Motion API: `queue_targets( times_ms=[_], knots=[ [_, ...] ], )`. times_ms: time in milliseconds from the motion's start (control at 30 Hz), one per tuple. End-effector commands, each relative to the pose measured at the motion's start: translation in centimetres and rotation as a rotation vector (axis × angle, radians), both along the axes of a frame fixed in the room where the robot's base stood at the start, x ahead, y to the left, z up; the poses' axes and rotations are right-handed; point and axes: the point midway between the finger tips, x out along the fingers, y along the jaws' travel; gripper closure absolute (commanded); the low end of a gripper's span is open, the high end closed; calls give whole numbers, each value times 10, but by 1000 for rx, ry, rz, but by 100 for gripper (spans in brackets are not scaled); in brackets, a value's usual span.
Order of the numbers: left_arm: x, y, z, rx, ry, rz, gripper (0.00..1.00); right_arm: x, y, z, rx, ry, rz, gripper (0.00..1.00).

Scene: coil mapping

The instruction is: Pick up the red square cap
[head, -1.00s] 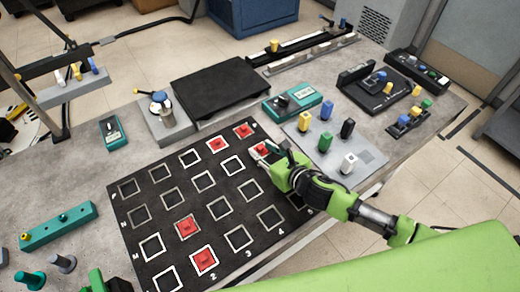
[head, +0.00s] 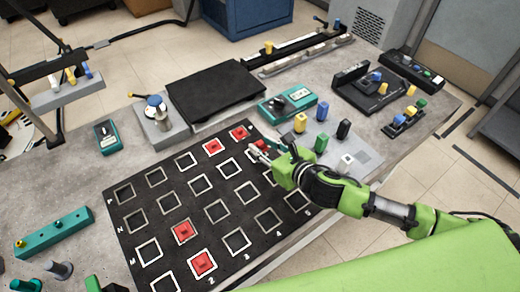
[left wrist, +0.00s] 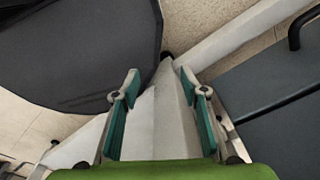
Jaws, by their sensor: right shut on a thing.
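A red square cap (head: 262,146) shows at my right gripper (head: 257,152), at the right edge of the black board (head: 178,169) in the head view. My right gripper is shut on this cap, and its fingers hide part of it. I cannot tell whether the cap is clear of the board. Other red square caps sit in white-outlined squares: two at the far edge (head: 239,132) (head: 212,145) and two near the front (head: 183,232) (head: 203,263). My left gripper (left wrist: 160,85) is open and empty in the left wrist view.
Beyond the board are a black flat plate (head: 215,91) and a teal box (head: 287,102). A grey plate with coloured pegs (head: 365,158) lies close to the right of my right gripper. A teal bar (head: 54,232) lies at the left.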

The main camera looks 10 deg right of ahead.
Motion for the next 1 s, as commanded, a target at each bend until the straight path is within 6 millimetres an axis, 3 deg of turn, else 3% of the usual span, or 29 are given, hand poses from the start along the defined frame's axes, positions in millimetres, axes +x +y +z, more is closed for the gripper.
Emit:
queue_targets(
  times_ms=[167,500,733,1000],
  knots=[
    [1,-1,-1,-1,-2,0,60,-30,-11,39,-3,-3,3,84],
    [2,-2,-17,-2,-3,-1,60,-94,-33,65,-3,1,2,84],
    [2,-2,-20,-2,-3,-1,60,-110,-39,74,-1,0,0,84],
    [3,1,-20,1,-4,-1,60,-110,-37,77,4,-4,-8,84]
  ],
)
